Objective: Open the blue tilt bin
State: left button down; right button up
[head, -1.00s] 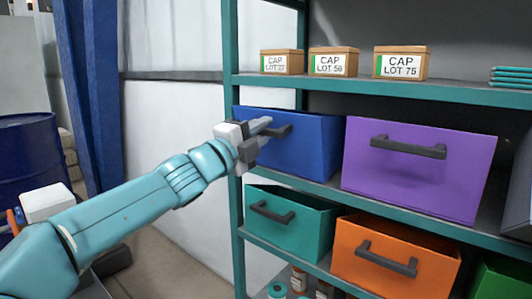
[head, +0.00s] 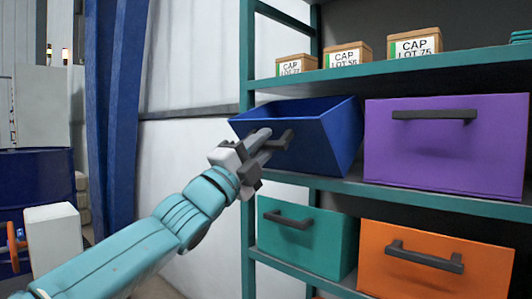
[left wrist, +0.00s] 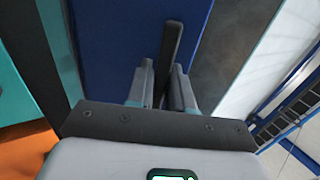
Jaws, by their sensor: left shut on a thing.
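The blue tilt bin (head: 335,135) sits on the middle shelf at the left end of the rack in the head view. Its front is tilted outward and its open top shows a dark inside. My left gripper (head: 262,142) is shut on the bin's dark handle (head: 284,142). In the left wrist view the handle (left wrist: 172,50) runs between the two fingers (left wrist: 160,88), in front of the blue bin face (left wrist: 125,40). My right gripper is in neither view.
A purple bin (head: 445,150) stands to the right on the same shelf. A teal bin (head: 305,245) and an orange bin (head: 435,275) are below. Labelled cap boxes (head: 414,46) stand on the shelf above. A teal rack post (head: 247,150) is close to my left gripper.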

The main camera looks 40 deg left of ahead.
pick_arm(q)
jog(key=shift+s+f+y+b, duration=0.15)
jog(key=shift+s+f+b, duration=0.25)
jog(key=shift+f, duration=0.3)
jog(key=shift+s+f+y+b, duration=0.15)
jog(key=shift+f+b, duration=0.3)
jog(key=shift+f, duration=0.2)
jog(key=shift+f, duration=0.1)
jog(key=c, duration=1.1)
grip_release()
jog(key=b+v, duration=0.1)
jog(key=v, duration=1.5)
jog(key=shift+s+a, duration=0.15)
jog(key=shift+s, duration=0.05)
